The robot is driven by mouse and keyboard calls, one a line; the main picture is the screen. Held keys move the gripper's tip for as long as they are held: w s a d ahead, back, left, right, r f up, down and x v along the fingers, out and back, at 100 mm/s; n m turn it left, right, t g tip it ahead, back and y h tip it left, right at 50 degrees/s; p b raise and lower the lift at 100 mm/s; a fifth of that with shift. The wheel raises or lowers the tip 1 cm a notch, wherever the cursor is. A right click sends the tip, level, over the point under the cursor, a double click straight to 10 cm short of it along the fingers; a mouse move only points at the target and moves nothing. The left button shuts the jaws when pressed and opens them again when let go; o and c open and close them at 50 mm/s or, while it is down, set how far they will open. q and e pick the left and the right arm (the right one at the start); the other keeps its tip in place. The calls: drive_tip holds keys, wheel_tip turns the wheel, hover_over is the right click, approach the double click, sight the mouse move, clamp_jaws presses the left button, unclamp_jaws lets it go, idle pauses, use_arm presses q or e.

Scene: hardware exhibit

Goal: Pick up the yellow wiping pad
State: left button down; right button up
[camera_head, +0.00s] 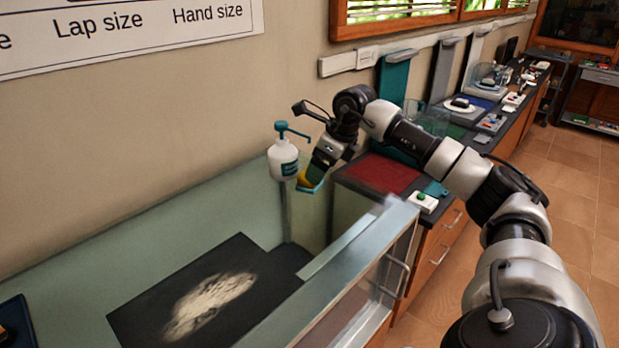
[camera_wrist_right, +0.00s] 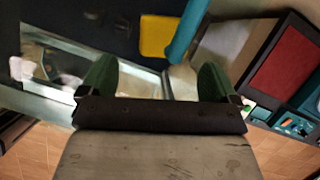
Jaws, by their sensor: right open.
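The yellow wiping pad (camera_head: 306,180) shows at the right side of the display case, partly hidden by my right gripper (camera_head: 318,172). In the right wrist view the yellow pad (camera_wrist_right: 157,36) lies ahead of the fingertips, beside a teal bar-like part (camera_wrist_right: 187,32). My right gripper (camera_wrist_right: 157,72) is open, with its two green fingers apart and nothing visible held between them. Whether a finger touches the pad cannot be told. My left gripper is not in view.
A white bottle with a teal pump (camera_head: 283,160) stands just left of my right gripper. The open case has a dark panel with pale powder (camera_head: 210,302) and a glass front rim (camera_head: 365,240). A red mat (camera_head: 380,173) lies on the counter at right.

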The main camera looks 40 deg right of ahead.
drive_tip(key=x, duration=0.1)
drive_tip(key=p+x, duration=0.1)
drive_tip(key=x, duration=0.1)
drive_tip(key=shift+w+d+f, duration=0.15)
drive_tip(key=shift+w+f, duration=0.05)
drive_tip(key=shift+w, duration=0.1)
drive_tip(key=shift+w+f, duration=0.1)
drive_tip(key=shift+f, duration=0.1)
drive_tip(key=shift+c, duration=0.6)
drive_tip(key=c, duration=0.9)
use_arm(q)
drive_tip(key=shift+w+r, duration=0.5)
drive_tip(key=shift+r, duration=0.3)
